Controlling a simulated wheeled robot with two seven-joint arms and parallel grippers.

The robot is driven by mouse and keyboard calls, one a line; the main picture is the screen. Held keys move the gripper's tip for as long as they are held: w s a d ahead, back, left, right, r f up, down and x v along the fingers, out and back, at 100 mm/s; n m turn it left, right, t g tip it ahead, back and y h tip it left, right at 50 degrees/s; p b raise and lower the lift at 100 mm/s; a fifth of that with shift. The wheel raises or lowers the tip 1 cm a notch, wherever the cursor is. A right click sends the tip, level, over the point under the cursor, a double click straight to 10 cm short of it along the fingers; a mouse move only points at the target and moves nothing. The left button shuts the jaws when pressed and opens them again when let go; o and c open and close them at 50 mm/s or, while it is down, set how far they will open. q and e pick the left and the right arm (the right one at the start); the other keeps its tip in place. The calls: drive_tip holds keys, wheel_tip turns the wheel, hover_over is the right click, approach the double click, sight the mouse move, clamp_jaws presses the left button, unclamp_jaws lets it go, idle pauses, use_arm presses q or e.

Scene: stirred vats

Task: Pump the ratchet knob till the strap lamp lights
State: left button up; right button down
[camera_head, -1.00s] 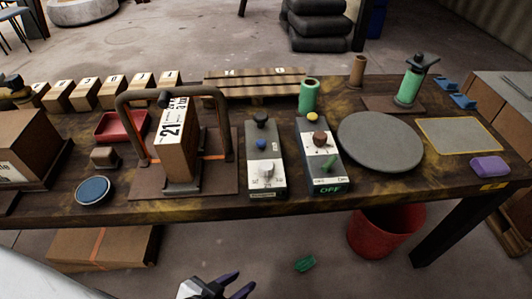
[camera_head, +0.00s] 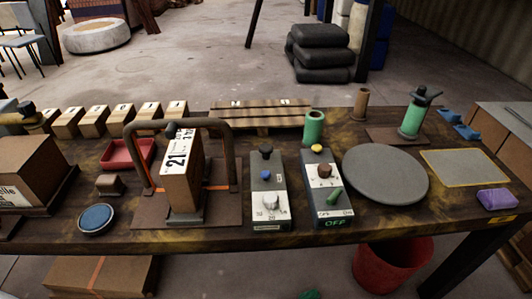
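A brown wooden box (camera_head: 182,172) with a white "21" label stands inside a dark metal frame (camera_head: 223,140) on a brown base plate (camera_head: 225,212). An orange strap (camera_head: 215,187) shows low beside the box. A small dark knob (camera_head: 171,131) sits at the frame's top, by the box's upper edge; I cannot tell whether it is the ratchet knob. Neither of my grippers is in view.
Two control boxes stand right of the frame: one with a white dial (camera_head: 270,200), one reading "OFF" (camera_head: 335,222). A blue disc (camera_head: 95,219), a red tray (camera_head: 127,154), a grey round plate (camera_head: 386,174) and a purple block (camera_head: 497,199) lie on the table.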

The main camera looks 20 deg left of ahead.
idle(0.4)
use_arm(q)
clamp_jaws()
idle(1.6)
